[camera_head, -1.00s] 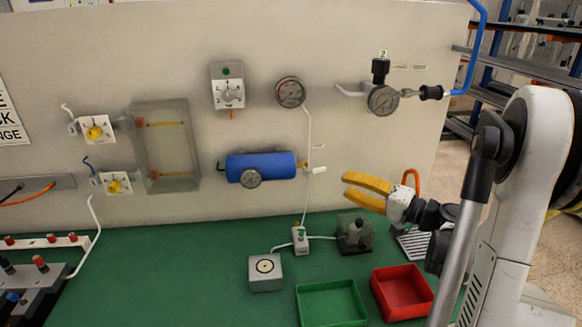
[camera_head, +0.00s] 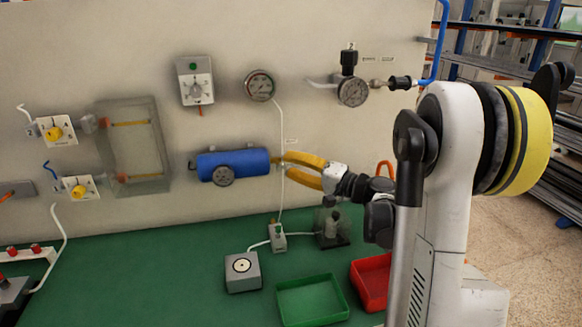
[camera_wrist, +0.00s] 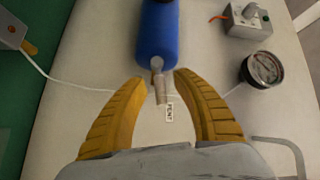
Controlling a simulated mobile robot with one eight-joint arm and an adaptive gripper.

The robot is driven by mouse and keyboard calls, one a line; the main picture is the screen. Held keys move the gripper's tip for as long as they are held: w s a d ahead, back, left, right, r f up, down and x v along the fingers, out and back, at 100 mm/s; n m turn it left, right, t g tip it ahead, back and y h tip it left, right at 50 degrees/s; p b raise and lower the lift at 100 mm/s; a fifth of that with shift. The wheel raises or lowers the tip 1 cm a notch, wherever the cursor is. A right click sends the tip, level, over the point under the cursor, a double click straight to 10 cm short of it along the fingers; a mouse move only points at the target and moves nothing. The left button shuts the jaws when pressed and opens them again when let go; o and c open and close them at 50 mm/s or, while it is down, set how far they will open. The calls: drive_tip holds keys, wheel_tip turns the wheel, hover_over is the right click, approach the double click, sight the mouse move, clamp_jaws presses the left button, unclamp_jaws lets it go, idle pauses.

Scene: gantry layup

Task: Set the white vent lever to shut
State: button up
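The blue tank (camera_head: 233,164) is mounted on the upright panel, with a gauge below it. A small fitting is at its right end. In the wrist view the pale vent lever (camera_wrist: 162,95) extends from that fitting roughly in line with the tank (camera_wrist: 158,35), beside a small label reading VENT (camera_wrist: 170,112). My gripper (camera_head: 282,165) has yellow fingers and is at the tank's right end, covering most of the lever in the head view. In the wrist view my gripper (camera_wrist: 161,80) is open, with a fingertip on either side of the lever and gaps visible.
A round gauge (camera_head: 259,86) and a switch box (camera_head: 195,81) are above the tank. A thin white tube (camera_head: 281,130) runs down near my fingers. Green (camera_head: 312,300) and red (camera_head: 371,282) trays stand on the green bench below.

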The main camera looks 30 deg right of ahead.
clamp_jaws()
